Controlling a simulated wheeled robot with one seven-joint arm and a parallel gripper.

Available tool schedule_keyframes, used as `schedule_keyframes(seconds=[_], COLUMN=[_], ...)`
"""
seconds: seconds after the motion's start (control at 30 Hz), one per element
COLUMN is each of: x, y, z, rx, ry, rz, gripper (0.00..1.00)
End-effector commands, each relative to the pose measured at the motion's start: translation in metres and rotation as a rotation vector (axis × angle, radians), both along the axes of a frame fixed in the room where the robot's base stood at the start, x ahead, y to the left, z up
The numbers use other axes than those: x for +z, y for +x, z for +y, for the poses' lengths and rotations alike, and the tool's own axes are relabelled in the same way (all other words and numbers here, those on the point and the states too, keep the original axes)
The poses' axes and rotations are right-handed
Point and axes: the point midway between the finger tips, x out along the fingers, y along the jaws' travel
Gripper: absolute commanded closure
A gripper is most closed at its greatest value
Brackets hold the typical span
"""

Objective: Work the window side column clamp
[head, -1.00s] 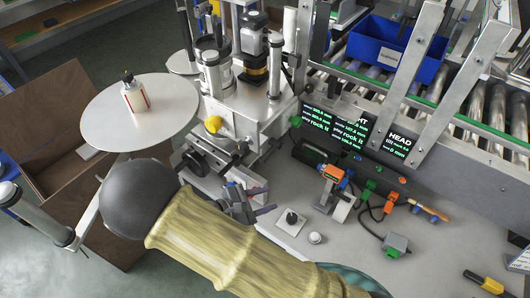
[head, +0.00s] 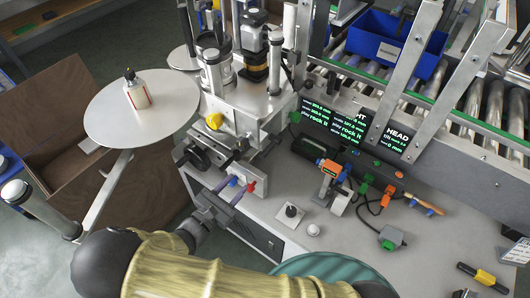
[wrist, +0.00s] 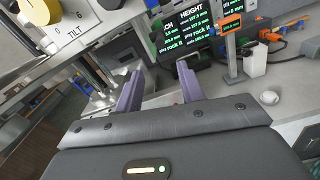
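The labeller (head: 238,118) stands at upper centre in the head view, with upright columns and a yellow knob (head: 214,122). A dark clamp-like handle (head: 195,157) sits low on its left front, and a green knob (head: 295,117) is on its right. I cannot tell which part is the window side column clamp. My gripper (head: 242,184) is below the machine's front edge, fingers pointing up and right, apart from the handle. In the wrist view its purple fingers (wrist: 161,75) are spread, with no clamp held between them. The yellow knob (wrist: 40,10) there sits beside the word TILT.
A round white plate (head: 142,112) with a small bottle (head: 136,92) is at left. Dark displays (head: 347,128), an orange device (head: 330,168) and cables are on the bench to the right. A black knob on a plate (head: 290,214) and a white button (head: 313,230) lie near my arm.

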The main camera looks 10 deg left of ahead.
Motion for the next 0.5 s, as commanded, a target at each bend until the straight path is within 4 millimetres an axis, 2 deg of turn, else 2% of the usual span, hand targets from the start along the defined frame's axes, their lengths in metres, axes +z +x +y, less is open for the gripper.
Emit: schedule_keyframes(seconds=[0.5], x=[0.001], y=[0.079], z=[-0.047], rx=[-0.005], ry=[0.0], rz=[0.0], gripper=[0.61])
